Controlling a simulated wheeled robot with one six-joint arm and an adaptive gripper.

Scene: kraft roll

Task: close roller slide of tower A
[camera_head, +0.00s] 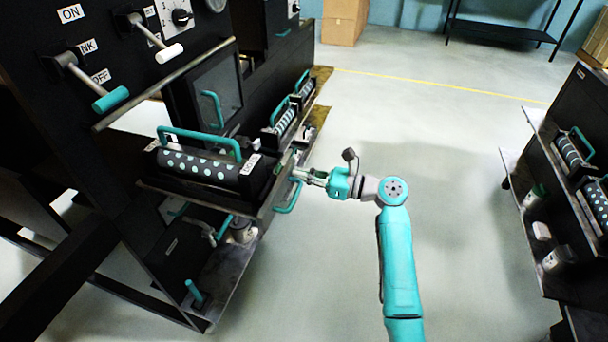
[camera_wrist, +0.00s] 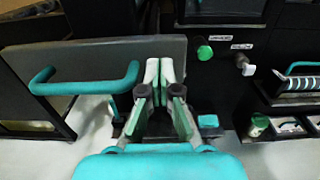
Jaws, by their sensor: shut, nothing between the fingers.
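The roller slide (camera_head: 270,205) of the near black tower sticks out to the right in the head view. It carries a dark roller with pale teal dots (camera_head: 195,167) under a teal carrying handle. A teal pull handle (camera_head: 291,196) is on the slide's front plate; it also shows at the left in the wrist view (camera_wrist: 85,88). My gripper (camera_head: 301,174) is shut and empty, with its fingertips (camera_wrist: 165,66) at the front plate (camera_wrist: 110,52), beside the pull handle and not around it. I cannot tell whether the tips touch the plate.
Teal and white levers (camera_head: 111,99) are on the tower's upper panel. A green button (camera_wrist: 205,52) and a white knob (camera_wrist: 246,66) are on the black face beyond the slide. Other rollers (camera_head: 285,122) sit farther back.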

